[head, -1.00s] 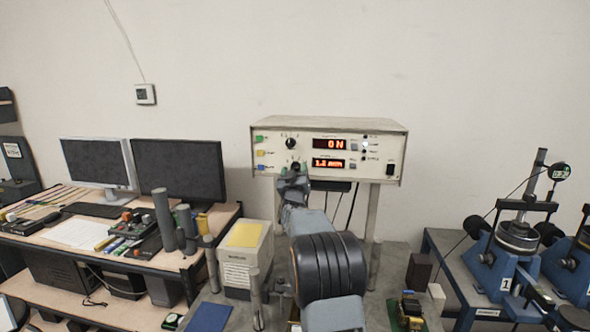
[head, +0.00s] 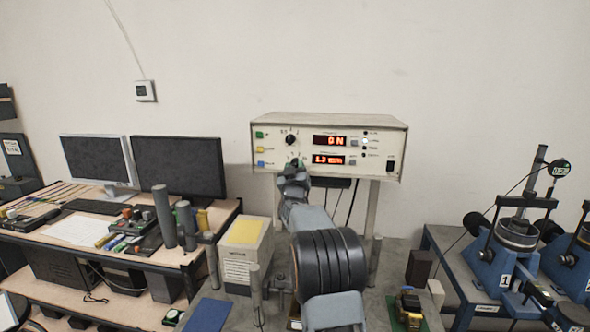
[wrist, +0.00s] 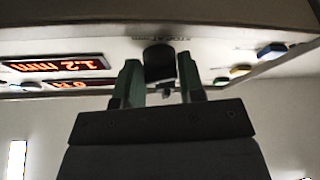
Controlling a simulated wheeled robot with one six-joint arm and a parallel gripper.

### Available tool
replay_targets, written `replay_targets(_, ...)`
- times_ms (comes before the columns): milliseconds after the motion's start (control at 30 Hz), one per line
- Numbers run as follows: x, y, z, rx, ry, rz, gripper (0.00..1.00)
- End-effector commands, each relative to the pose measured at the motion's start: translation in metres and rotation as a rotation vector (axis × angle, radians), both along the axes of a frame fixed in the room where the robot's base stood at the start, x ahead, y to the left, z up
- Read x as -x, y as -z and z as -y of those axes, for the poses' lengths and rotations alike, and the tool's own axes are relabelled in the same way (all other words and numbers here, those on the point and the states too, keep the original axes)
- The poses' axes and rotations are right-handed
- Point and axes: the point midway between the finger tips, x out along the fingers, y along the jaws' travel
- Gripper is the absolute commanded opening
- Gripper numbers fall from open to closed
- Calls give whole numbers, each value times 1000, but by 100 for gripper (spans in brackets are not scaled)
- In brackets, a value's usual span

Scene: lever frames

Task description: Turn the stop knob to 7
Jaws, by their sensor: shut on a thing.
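The control box (head: 330,121) is a cream panel on posts with two red displays. The upper display (head: 329,141) reads ON; the lower display (head: 328,160) is blurred, and in the wrist view, upside down, the lower display (wrist: 54,63) seems to read 1.2 mm. My gripper (head: 294,165) is at the lower left of the panel. In the wrist view my gripper (wrist: 160,72) has one green finger on each side of the dark stop knob (wrist: 158,60) and is shut on it. The knob's pointer and most of its scale are hidden.
A second black knob (head: 290,139) sits just above my gripper. Coloured buttons (head: 260,149) line the panel's left edge, and a black switch (head: 390,167) is at its right. A box with a yellow top (head: 245,233) and metal posts stand below.

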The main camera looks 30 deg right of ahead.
Motion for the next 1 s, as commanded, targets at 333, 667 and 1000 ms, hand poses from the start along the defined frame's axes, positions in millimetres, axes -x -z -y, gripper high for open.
replay_targets(333,2,3,2,142,2,-131,12)
replay_targets(667,3,1,3,328,3,-311,12)
replay_targets(1000,3,-3,4,454,2,-434,12)
